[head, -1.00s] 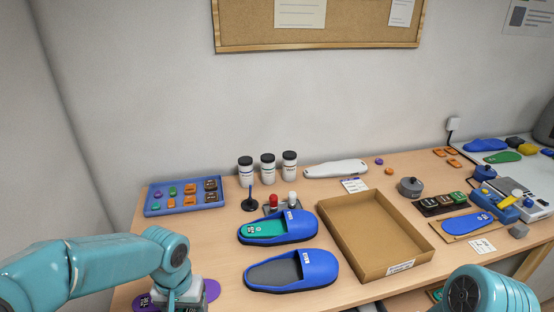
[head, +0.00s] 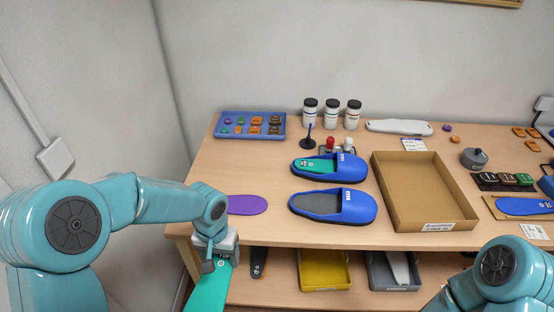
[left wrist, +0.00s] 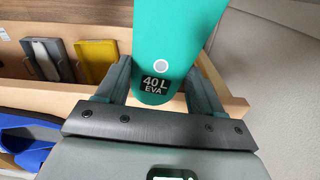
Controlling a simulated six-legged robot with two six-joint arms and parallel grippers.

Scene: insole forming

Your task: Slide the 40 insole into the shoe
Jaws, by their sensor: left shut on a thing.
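My left gripper (head: 216,244) is shut on a green insole (head: 208,291), which hangs down in front of the table's front edge. In the left wrist view the insole (left wrist: 172,32) stands between the two fingers, its end marked "40 L EVA". Two blue slip-on shoes lie on the table to the right of this gripper. The near shoe (head: 358,206) shows a bare grey inside. The far shoe (head: 348,169) has a green insole (head: 316,167) in it. My right arm shows at the lower right, its gripper out of view.
A purple insole (head: 248,205) lies at the table's front left, partly behind my left arm. A cardboard tray (head: 425,217) stands right of the shoes. Below are a yellow bin (head: 324,284) and a grey bin (head: 393,286). A blue tray (head: 250,136) and several jars stand at the back.

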